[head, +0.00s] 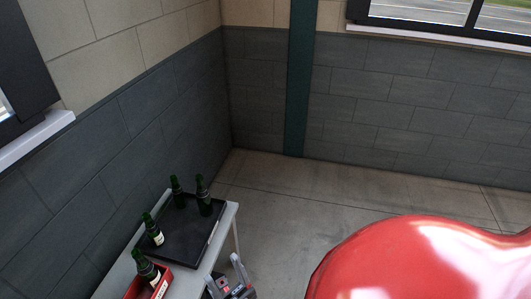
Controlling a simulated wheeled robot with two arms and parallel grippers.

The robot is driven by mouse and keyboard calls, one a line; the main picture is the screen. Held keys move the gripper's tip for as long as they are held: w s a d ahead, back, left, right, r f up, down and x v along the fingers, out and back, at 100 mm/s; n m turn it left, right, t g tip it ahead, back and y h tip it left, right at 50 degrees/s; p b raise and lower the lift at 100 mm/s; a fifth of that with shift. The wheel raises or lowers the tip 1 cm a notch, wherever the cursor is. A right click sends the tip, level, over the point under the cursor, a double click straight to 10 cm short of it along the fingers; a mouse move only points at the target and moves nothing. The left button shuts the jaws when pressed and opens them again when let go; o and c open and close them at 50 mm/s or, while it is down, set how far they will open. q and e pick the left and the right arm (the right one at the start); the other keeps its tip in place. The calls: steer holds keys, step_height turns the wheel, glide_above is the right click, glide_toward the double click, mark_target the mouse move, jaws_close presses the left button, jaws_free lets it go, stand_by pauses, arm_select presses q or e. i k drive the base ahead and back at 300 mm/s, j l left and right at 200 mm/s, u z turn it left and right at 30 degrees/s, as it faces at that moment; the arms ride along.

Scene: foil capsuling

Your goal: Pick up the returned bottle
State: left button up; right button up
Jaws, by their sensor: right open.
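Several dark green bottles stand at the lower left of the head view. One bottle (145,268) stands in or against a red container (162,287); I cannot tell which bottle is the returned one. Another bottle (153,231) with a pale label stands at the near left of a black tray (186,247). Two more, a left one (176,192) and a right one (203,197), stand at its far end. My right gripper (226,276) is open and empty, beside the table's right edge and apart from the bottles. My left gripper is not in view.
The black tray and the red container are on a narrow light table (119,276) along the dark tiled wall (120,150). Bare concrete floor (290,190) lies beyond and right of the table. A green post (299,80) stands by the back wall.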

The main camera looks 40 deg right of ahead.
mark_target(204, 200)
steer(key=z, duration=0.75)
steer(key=j+u, duration=0.1)
steer(key=u, duration=0.35)
steer(key=k+j+u, duration=0.1)
steer(key=u, duration=0.35)
steer(key=j+u, duration=0.1)
steer(key=u, duration=0.4)
steer(key=z, duration=1.5)
steer(key=u, duration=0.35)
steer(key=i+l+u, duration=0.1)
steer(key=u, duration=0.4)
steer(key=i+l+u, duration=0.1)
steer(key=l+u, duration=0.55)
steer(key=u, duration=0.3)
steer(key=l+u, duration=0.1)
steer(key=l, duration=0.4)
steer(key=l+u, duration=0.15)
steer(key=l, duration=0.35)
steer(key=k+l+u, duration=0.1)
steer(key=l, duration=0.45)
steer(key=l+u, duration=0.15)
steer(key=l, duration=0.35)
steer(key=k+l+u, duration=0.1)
steer(key=l, duration=0.35)
steer(key=k+l+u, duration=0.1)
steer(key=l, duration=0.4)
steer(key=k, duration=0.05)
